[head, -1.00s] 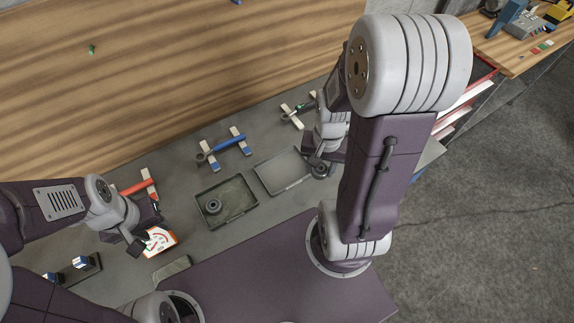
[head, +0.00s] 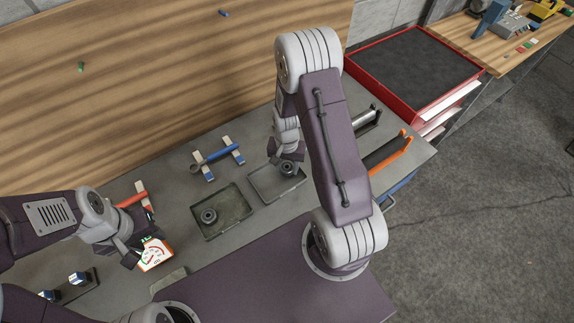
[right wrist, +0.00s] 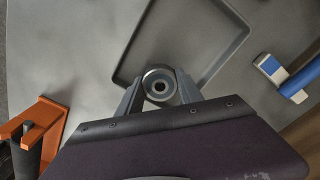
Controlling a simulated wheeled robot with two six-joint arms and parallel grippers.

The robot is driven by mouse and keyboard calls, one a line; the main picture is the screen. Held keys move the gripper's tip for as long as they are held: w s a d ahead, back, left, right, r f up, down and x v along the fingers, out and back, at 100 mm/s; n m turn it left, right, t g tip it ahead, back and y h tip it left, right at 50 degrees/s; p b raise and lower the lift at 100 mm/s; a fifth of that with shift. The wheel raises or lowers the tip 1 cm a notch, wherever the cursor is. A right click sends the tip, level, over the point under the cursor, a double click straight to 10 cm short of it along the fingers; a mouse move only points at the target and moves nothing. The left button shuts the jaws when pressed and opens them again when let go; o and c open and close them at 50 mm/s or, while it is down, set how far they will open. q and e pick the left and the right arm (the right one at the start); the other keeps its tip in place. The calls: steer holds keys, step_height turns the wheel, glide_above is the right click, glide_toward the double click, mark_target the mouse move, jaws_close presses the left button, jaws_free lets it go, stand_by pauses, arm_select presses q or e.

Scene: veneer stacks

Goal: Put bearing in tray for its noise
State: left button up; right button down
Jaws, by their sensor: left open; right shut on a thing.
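My right gripper (head: 287,163) is shut on a dark ring-shaped bearing (head: 288,171), at the far right part of the light grey tray (head: 262,195). In the right wrist view the bearing (right wrist: 160,87) sits between the two fingers, overlapping the near corner of the tray (right wrist: 117,78); its height above the tray is unclear. A darker olive tray (head: 238,229) to the left holds another bearing (head: 208,215). My left gripper (head: 133,256) is open beside an orange and white dial meter (head: 155,254).
A blue rod on white-topped supports (head: 219,158) lies behind the trays, and a red rod (head: 132,199) lies left. An orange stand (head: 390,153) is right of my right arm. A small block rack (head: 75,285) is at front left. A red cabinet (head: 420,70) stands beyond.

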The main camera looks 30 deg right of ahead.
steer(key=shift+s+f, duration=0.1)
steer(key=shift+f, duration=0.1)
steer(key=shift+f+b, duration=0.4)
steer(key=shift+b, duration=0.1)
steer(key=shift+r, duration=0.1)
steer(key=c, duration=1.1)
jaws_free()
steer(key=shift+o, duration=0.2)
steer(key=shift+a, duration=0.1)
